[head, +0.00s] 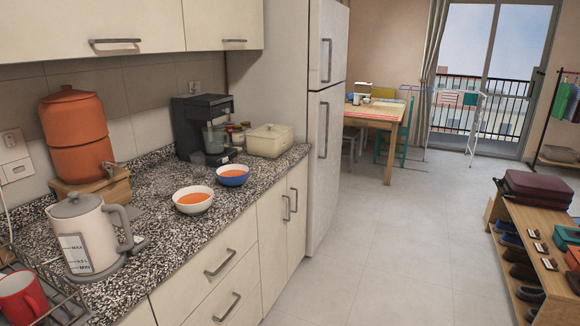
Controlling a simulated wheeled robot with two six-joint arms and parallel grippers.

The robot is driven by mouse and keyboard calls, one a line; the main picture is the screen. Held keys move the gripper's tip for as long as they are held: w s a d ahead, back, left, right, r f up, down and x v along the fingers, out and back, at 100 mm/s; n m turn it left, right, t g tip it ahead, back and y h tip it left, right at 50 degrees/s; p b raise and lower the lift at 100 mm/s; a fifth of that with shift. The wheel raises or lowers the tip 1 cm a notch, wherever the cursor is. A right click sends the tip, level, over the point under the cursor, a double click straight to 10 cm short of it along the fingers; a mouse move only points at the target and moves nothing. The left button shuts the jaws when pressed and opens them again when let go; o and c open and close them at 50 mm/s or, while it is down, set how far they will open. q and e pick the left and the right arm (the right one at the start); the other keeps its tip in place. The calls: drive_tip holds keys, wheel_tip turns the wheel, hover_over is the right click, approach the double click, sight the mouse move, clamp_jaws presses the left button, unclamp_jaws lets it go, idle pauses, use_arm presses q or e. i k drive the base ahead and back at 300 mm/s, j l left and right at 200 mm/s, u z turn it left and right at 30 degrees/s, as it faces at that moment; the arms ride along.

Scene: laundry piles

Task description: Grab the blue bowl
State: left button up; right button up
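The blue bowl (232,180) stands upright on the speckled kitchen counter (165,240), near the counter's front edge. It holds something orange, with a pale rim and inside. A white bowl (193,209) with similar orange contents stands just in front of it and to the left, close beside it. Neither of my grippers shows in the head view, and nothing is touching the blue bowl.
A black coffee maker (196,115) and a cream lidded pot (268,141) stand behind the bowls. A white kettle (85,235) and an orange dispenser (72,130) are at left. A fridge (326,130) borders the counter's far end. Floor (385,250) is clear.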

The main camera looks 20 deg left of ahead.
sight(231, 175)
drive_tip(key=i+u, duration=0.1)
drive_tip(key=i, duration=0.4)
drive_tip(key=i+l+u, duration=0.15)
drive_tip(key=i, duration=0.35)
drive_tip(key=i+l+u, duration=0.1)
drive_tip(key=i, duration=0.35)
drive_tip(key=i+l+u, duration=0.15)
drive_tip(key=i, duration=0.35)
